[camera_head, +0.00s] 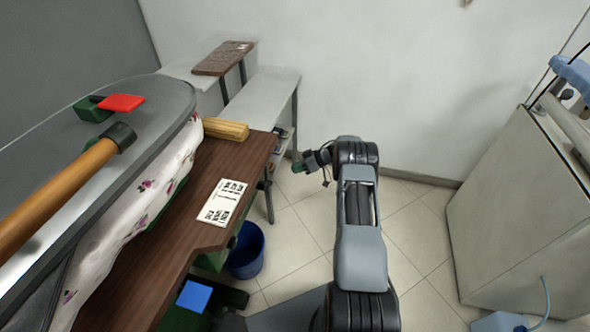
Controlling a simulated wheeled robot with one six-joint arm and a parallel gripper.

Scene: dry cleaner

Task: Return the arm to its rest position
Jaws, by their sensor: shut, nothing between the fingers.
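My arm rises from the bottom centre, over the tiled floor, and bends at its far end. My gripper (299,167) is at the arm's far end and points left. It is small in the picture, with a dark green tip, and looks shut with nothing held. It appears close to the right edge of the brown wooden table (190,225). I cannot tell the exact gap between them.
A padded pressing board (172,96) with a floral cover is at left. A printed sheet (222,202) lies on the table. A blue bin (247,254) stands below. A pale cabinet (515,205) stands at right. Tiled floor (420,235) is clear between arm and cabinet.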

